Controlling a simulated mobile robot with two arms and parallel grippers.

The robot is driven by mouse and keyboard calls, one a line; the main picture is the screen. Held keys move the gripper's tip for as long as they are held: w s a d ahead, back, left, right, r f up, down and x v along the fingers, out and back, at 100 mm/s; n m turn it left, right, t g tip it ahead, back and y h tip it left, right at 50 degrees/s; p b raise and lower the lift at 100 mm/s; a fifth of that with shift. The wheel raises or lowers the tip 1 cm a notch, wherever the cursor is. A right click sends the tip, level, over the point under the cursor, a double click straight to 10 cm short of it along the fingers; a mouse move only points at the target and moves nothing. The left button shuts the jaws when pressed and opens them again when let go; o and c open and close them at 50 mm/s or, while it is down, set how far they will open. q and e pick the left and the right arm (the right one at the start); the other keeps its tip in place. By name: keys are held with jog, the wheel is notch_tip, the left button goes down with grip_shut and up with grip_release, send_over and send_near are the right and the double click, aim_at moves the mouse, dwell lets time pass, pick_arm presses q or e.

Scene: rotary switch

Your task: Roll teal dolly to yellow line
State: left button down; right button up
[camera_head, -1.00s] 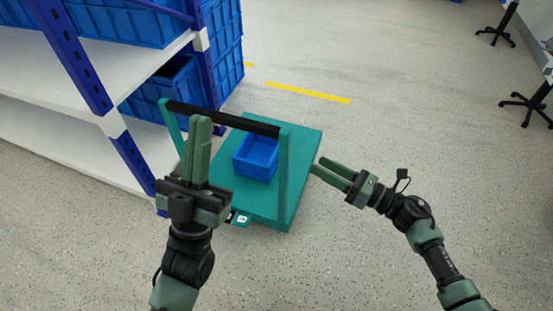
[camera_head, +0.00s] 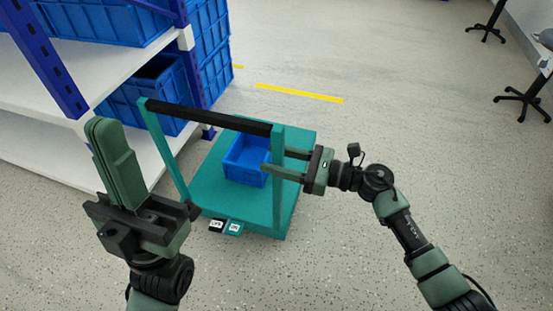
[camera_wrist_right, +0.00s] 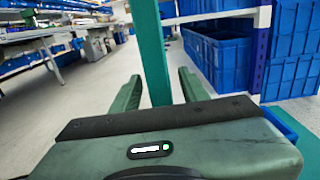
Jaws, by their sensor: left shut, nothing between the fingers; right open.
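The teal dolly (camera_head: 205,185) stands on the floor, with an upright handle frame at its near side and a black handle bar (camera_head: 205,117) across the top. A blue bin (camera_head: 246,170) sits on its deck. My right gripper (camera_head: 281,163) is open at the handle's right post (camera_head: 279,195); in the right wrist view this teal post (camera_wrist_right: 152,50) stands between the two fingers. I cannot tell whether they touch it. My left gripper (camera_head: 103,125) is shut and empty, left of the handle and apart from it. The yellow line (camera_head: 300,93) lies on the floor beyond the dolly.
A shelf rack with a blue upright (camera_head: 42,58) and blue crates (camera_head: 165,95) stands close on the dolly's left. Two small tags (camera_head: 226,227) sit at the deck's near edge. Floor ahead and right is clear up to black stool bases (camera_head: 522,103) at far right.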

grip_shut()
dwell(1.4)
